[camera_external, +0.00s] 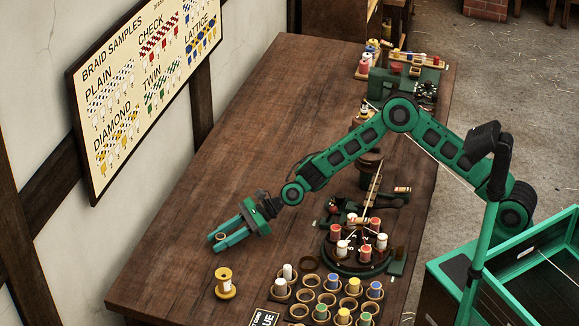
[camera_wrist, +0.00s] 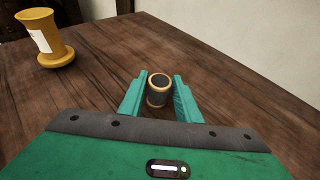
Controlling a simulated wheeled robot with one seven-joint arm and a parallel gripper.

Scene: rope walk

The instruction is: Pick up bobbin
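A small dark bobbin (camera_wrist: 157,92) with pale wooden rims sits between my gripper's two green fingers. In the external view the bobbin (camera_external: 220,237) shows only as a small pale ring at the fingertips. My gripper (camera_wrist: 160,84) reaches low over the left part of the table, with a finger on each side of the bobbin. The fingers look spread, with a narrow gap on the right side of the bobbin. Contact on the left side is hard to tell. My gripper (camera_external: 217,239) points left in the external view.
A yellow spool (camera_external: 225,284) with a white label stands nearby on the wooden table (camera_external: 190,195). Several bobbins stand in round holders at the front right. A round braiding stand (camera_external: 357,262) holds red and white bobbins. The table's left part is mostly clear. A sample board (camera_external: 145,85) hangs behind.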

